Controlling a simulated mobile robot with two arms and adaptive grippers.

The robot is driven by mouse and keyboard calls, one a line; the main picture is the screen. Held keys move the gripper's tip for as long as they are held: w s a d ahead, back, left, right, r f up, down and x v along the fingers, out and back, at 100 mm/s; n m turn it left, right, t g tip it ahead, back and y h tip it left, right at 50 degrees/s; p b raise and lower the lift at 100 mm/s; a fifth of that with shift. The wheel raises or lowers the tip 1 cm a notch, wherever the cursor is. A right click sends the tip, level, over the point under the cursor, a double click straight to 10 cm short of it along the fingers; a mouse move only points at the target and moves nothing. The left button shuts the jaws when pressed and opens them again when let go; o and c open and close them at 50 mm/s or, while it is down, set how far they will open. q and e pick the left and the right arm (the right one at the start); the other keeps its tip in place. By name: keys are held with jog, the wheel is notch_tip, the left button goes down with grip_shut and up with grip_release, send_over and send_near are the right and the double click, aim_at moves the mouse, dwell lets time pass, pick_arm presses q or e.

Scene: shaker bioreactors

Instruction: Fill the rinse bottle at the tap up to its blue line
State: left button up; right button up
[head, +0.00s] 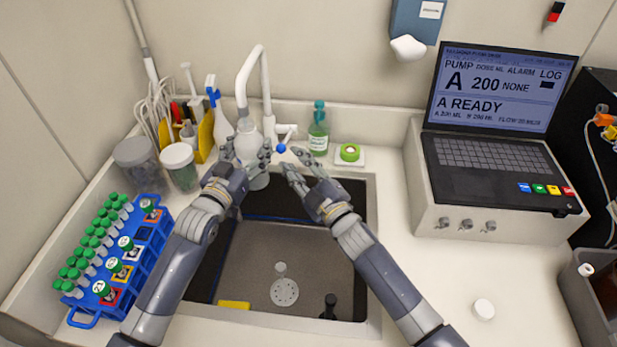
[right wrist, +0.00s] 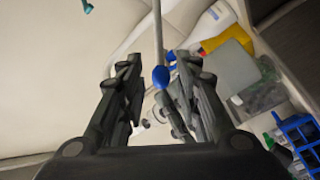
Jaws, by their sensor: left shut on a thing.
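The rinse bottle (head: 248,146) is a pale, whitish bottle at the back of the sink. My left gripper (head: 246,166) is shut on it, and its fingers hide much of the body. The bottle is upright below the end of the white tap spout (head: 241,92). I cannot make out its blue line, its water level or any stream. The tap's lever has a blue knob (head: 281,149). My right gripper (head: 291,168) is open beside the lever. In the right wrist view the blue knob (right wrist: 160,77) appears between the parted fingers (right wrist: 157,68).
The sink (head: 255,262) below my arms holds a yellow sponge (head: 234,305) and a dark bottle (head: 329,305). A green soap bottle (head: 318,130) and green tape roll (head: 350,153) stand behind it. A blue tube rack (head: 140,275) is left; a laptop (head: 495,130) is right.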

jog(key=shift+v, duration=2.55)
pick_arm(q)
jog(key=shift+r, duration=0.1)
dwell(3.8)
